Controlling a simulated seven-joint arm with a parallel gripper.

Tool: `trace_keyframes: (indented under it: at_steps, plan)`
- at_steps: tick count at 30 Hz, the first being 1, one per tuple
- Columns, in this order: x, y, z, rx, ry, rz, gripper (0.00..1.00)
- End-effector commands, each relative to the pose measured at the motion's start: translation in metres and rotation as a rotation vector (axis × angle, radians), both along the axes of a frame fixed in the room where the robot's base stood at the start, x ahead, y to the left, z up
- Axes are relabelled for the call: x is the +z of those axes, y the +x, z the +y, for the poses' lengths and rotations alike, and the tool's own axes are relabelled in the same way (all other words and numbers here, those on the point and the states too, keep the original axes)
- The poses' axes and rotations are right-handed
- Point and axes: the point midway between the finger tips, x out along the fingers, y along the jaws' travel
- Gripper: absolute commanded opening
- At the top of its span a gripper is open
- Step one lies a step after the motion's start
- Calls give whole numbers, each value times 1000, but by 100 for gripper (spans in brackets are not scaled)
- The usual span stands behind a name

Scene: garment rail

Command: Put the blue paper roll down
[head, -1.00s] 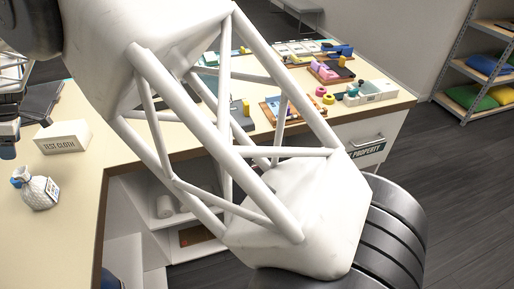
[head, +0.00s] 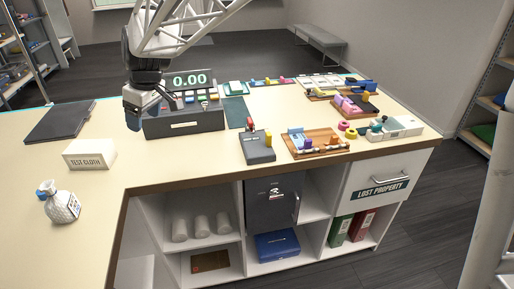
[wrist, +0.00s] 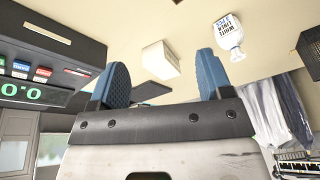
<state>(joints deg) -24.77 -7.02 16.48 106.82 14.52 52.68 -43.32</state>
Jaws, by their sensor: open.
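My gripper (head: 133,114) hangs above the counter at the left front of the till, in the head view. In the wrist view, its two blue fingers (wrist: 162,80) are spread apart, with nothing held between them. I cannot make out a blue paper roll for certain in either view.
The till (head: 185,118) stands beside my gripper. A card reader (head: 257,148) and wooden tray (head: 315,145) stand right of the till. The front left counter has clear room.

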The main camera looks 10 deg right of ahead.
Motion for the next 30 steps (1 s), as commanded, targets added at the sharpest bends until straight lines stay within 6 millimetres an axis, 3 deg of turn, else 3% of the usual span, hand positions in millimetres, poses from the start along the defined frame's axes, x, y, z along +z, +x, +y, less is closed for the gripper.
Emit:
trace_keyframes:
  at_steps: [3, 15, 24, 30]
  plan:
    - [8, -23, -47, -107, -10, 6, 73]
    - [13, -114, -177, -462, -40, 21, 73]
    - [-2, -196, -253, -730, -57, 25, 73]
    - [-19, -252, -291, -905, -67, 24, 73]
